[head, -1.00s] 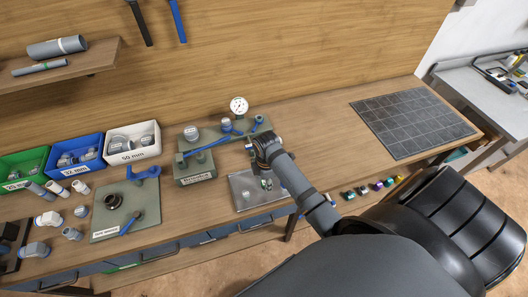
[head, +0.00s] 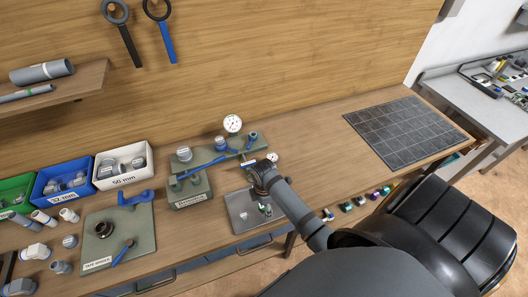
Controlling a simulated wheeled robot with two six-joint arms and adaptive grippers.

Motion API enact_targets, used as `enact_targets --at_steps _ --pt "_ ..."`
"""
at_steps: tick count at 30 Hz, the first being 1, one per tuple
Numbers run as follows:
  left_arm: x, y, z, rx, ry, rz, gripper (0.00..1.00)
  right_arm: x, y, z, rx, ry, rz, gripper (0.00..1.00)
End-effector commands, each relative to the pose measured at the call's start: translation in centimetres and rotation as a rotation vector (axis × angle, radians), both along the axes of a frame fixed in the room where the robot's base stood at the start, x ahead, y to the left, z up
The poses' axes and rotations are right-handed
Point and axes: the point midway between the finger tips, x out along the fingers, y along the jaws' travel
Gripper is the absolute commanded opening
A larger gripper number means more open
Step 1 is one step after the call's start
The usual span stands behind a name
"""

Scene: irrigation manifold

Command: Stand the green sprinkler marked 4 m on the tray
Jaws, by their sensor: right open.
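The tray (head: 236,215) is a flat grey metal plate at the front edge of the bench, in the middle of the head view. My right gripper (head: 265,207) points down over its right part, with its jaws open. A small green and pale piece (head: 262,208) shows at the fingertips, over the tray. It looks like a sprinkler, but it is too small to read a mark on it. I cannot tell whether it touches the tray or the fingers. My left gripper is out of view.
A manifold block with a gauge (head: 232,124) and blue-handled valves stands just behind the tray. A dark gridded mat (head: 405,132) lies clear at the right.

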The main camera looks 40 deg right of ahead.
Motion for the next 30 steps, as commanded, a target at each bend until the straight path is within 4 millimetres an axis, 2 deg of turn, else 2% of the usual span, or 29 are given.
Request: enact_targets --at_steps 4,8,14,16,21,30 --pt "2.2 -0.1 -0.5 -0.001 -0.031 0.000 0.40 0.2 0.0 1.5 0.000 -0.005 0.000 0.57" --pt "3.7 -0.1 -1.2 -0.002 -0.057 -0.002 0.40 0.2 -0.1 4.5 -0.003 -0.008 0.001 0.57" --pt "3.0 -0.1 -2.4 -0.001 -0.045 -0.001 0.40 0.2 -0.1 9.2 -0.002 -0.007 0.001 0.57" --pt "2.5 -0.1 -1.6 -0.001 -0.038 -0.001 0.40 0.1 0.0 10.9 0.000 -0.002 0.001 0.57" --pt "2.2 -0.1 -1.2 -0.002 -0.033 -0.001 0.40 0.1 0.0 12.0 0.000 -0.001 0.000 0.57" --pt "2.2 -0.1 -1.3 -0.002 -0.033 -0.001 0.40 0.1 0.0 12.0 0.000 0.000 0.000 0.57"
